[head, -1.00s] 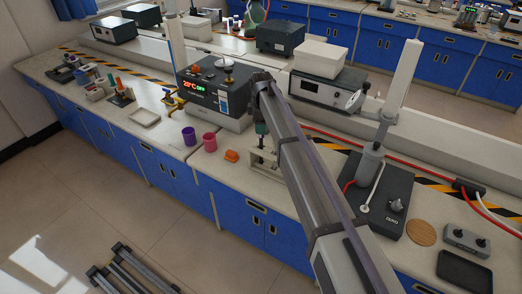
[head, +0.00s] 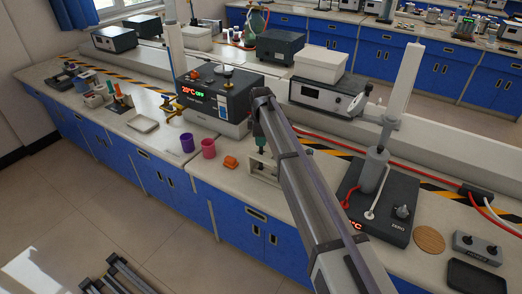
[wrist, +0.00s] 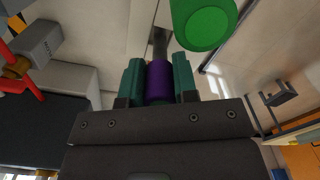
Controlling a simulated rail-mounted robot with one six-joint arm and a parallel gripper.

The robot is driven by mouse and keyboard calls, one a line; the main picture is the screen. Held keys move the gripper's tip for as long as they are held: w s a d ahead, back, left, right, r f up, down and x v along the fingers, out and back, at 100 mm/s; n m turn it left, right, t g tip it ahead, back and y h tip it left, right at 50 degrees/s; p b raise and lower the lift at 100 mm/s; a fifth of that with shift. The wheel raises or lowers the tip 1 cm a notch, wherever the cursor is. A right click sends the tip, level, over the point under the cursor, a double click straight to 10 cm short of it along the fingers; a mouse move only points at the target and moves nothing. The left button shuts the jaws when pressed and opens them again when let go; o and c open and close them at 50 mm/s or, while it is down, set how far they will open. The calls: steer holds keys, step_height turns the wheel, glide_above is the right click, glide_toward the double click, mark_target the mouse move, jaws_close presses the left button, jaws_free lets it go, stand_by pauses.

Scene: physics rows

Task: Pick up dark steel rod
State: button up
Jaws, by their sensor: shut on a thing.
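My gripper (wrist: 158,84) shows in the wrist view with two teal fingers, shut on a purple cylindrical part between them. A dark grey rod (wrist: 160,42) extends beyond the purple part, in line with it, and seems to be one piece with it. In the head view my gripper (head: 260,143) is small, just over a pale stand (head: 264,167) on the bench. The held piece cannot be made out there, and my arm hides part of the stand. I cannot tell whether the rod touches the stand. A green round-ended object (wrist: 205,22) is close beyond the fingers.
A heater box (head: 215,98) is behind. A dark stirrer plate (head: 385,215) with a clamp post is at right. Bench is clear in front of the cups.

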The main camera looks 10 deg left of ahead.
jaws_close()
step_height(320, 180, up, 18)
steer(key=p, duration=1.8)
steer(key=shift+o, duration=1)
jaws_free()
jaws_close()
steer(key=shift+d, duration=0.1)
